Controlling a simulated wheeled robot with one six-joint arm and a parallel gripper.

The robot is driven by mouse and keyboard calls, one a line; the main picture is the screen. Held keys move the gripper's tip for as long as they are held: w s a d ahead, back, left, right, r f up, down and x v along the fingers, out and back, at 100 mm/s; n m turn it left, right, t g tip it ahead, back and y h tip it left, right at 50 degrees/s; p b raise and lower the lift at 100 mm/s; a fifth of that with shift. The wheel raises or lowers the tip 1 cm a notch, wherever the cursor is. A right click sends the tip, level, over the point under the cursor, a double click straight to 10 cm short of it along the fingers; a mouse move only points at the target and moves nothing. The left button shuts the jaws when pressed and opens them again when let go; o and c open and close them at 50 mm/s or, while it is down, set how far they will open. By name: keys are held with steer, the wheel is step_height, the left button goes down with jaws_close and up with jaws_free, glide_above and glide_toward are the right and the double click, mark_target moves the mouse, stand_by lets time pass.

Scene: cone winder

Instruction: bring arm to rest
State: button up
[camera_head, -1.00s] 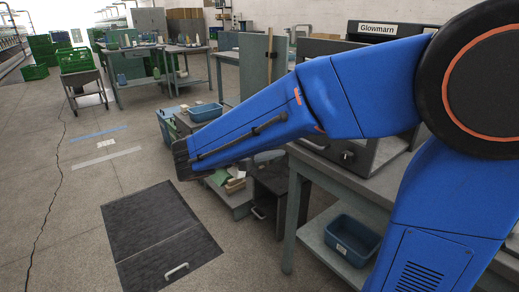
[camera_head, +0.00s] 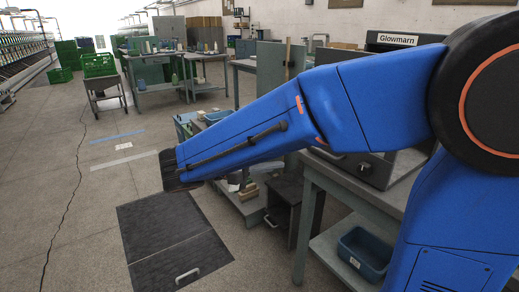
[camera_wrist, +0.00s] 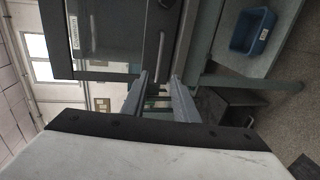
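My arm, in blue, reaches from the right side of the head view toward the middle left. My gripper (camera_head: 172,172) is the dark end of the arm, over the floor left of the workbench. In the wrist view my gripper (camera_wrist: 160,82) shows two grey fingers standing apart. Background shows in the gap between them, and nothing is held. The fingertips are hard to make out in the head view.
A workbench (camera_head: 330,182) stands under my arm at the right, with a Glowmarn machine (camera_head: 398,38) on it and a blue bin (camera_head: 363,254) below. A dark floor plate (camera_head: 172,238) lies at centre left. Open floor spreads left; a cart (camera_head: 106,92) stands farther back.

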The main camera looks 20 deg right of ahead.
steer(key=shift+d, duration=0.1)
steer(key=s+d+f+g+y, duration=0.45)
steer(key=s+d+f, duration=0.25)
steer(key=s+d, duration=0.25)
steer(key=s+a+f+m+t+y, duration=0.1)
steer(key=s+f+m+t+y, duration=0.2)
steer(key=s+f+y, duration=0.3)
steer(key=s+t+y, duration=0.1)
steer(key=s+y, duration=0.3)
steer(key=shift+a+m, duration=0.2)
steer(key=shift+m, duration=0.2)
